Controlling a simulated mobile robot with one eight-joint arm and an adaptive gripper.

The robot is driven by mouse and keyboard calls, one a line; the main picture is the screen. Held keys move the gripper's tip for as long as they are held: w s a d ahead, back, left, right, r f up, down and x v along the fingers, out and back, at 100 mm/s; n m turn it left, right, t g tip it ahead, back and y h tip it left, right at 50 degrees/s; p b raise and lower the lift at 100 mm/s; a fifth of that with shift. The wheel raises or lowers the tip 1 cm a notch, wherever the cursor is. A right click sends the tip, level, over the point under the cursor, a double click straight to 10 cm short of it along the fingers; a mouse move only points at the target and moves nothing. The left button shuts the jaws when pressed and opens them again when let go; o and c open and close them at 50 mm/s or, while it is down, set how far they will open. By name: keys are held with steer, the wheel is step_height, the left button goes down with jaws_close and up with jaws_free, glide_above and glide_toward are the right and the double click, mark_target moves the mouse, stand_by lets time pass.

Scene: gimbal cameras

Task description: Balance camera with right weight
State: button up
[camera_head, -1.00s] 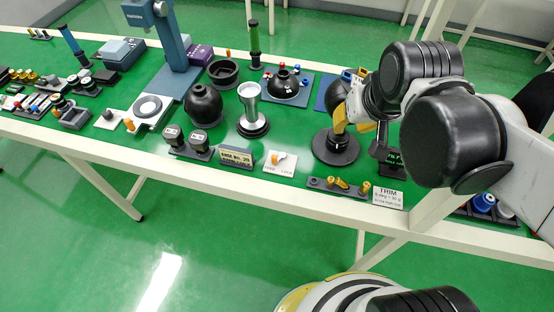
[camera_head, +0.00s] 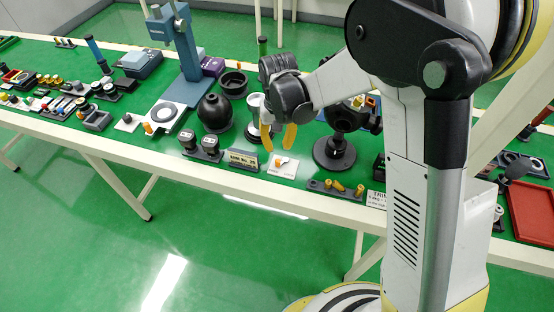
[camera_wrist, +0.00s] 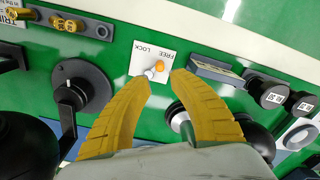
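A dark round camera body (camera_head: 346,117) sits above a black round stand base (camera_head: 334,155), right of my gripper. Two black weights with white labels (camera_head: 187,141) stand left of the sign; they also show at the right of the wrist view (camera_wrist: 268,93). Several brass pieces (camera_head: 337,186) sit on a dark strip tray; some show in the wrist view (camera_wrist: 72,20). A white FREE/LOCK card (camera_head: 283,166) carries an orange-tipped lever (camera_wrist: 157,66). My gripper (camera_head: 278,139) is open and empty, its yellow fingers above and beside this card; the wrist view shows the gap (camera_wrist: 161,82).
A sign plate (camera_head: 243,159) stands between the weights and the card. A black sphere (camera_head: 215,112) and a silver cup on a base (camera_head: 254,108) are behind. A blue stand (camera_head: 185,60) rises further back. A red tray (camera_head: 532,208) lies far right.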

mark_target(278, 160)
step_height(278, 160, down, 9)
steer(key=b, duration=0.3)
steer(key=shift+f, duration=0.1)
jaws_close()
